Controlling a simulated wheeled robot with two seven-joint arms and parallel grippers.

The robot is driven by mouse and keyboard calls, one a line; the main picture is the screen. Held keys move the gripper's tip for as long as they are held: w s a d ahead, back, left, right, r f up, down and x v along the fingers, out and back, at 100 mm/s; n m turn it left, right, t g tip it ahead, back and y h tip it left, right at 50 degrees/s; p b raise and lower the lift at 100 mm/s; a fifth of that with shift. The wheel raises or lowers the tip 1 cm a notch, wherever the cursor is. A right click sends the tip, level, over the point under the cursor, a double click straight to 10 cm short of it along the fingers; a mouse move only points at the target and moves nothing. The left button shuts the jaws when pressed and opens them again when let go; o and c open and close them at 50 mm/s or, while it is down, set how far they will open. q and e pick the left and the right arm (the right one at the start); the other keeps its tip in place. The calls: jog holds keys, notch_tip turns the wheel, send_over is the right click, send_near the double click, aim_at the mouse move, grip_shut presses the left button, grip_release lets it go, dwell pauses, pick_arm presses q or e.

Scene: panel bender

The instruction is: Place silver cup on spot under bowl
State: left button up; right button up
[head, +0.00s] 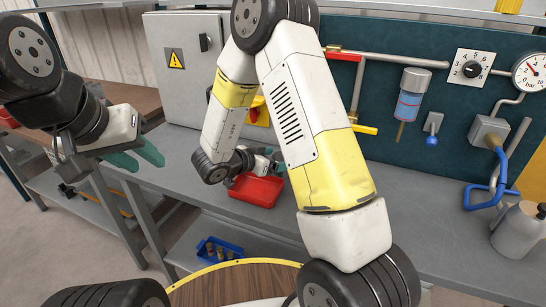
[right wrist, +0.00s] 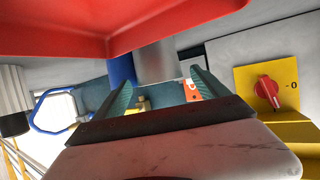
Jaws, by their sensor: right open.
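A silver cylinder (right wrist: 157,62), likely the silver cup, shows in the right wrist view between and beyond my right fingers, beside a blue cylinder (right wrist: 122,70). Its far end is hidden behind the red bin. I cannot make it out in the head view, where my right arm blocks part of the bench. My right gripper (right wrist: 165,95) is open and empty, close by the red bin. A clear blue filter bowl (head: 408,104) hangs on the wall panel; no marked spot is discernible below it. My left gripper (head: 138,158) is open and empty at the left.
The red bin (head: 254,190) sits at the bench's front edge and fills the top of the right wrist view. The grey bench (head: 420,205) is clear below the filter. A blue bin (head: 219,248) is lower down.

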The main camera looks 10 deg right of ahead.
jog(key=c, duration=1.6)
